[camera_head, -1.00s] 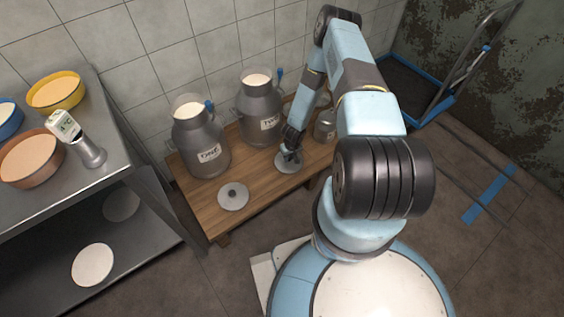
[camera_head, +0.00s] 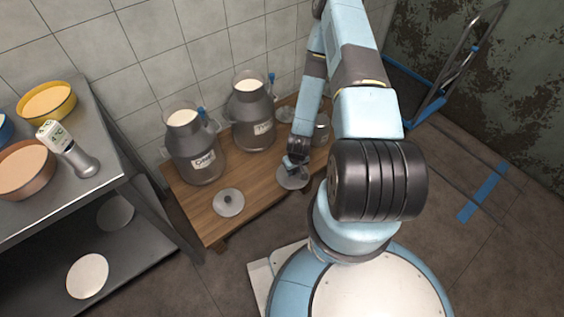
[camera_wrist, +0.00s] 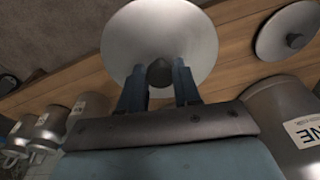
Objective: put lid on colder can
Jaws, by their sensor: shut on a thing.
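Two open grey metal milk cans stand on a wooden bench (camera_head: 250,188) against the tiled wall. The left can (camera_head: 196,158) and right can (camera_head: 253,124) each show pale milk at the neck, a white label and a blue piece at the rim. My gripper (camera_wrist: 160,80) is shut on the dark knob of a round grey lid (camera_wrist: 160,25). In the head view this held lid (camera_head: 292,181) is right of the cans, near the bench's front edge; its height is unclear. A second lid (camera_head: 228,203) lies on the bench in front of the left can.
A small metal can (camera_head: 321,131) stands on the bench behind my gripper. At left a metal shelf (camera_head: 100,190) holds bowls and a handheld device (camera_head: 67,147) with a display. A hand truck (camera_head: 462,60) stands at the back right.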

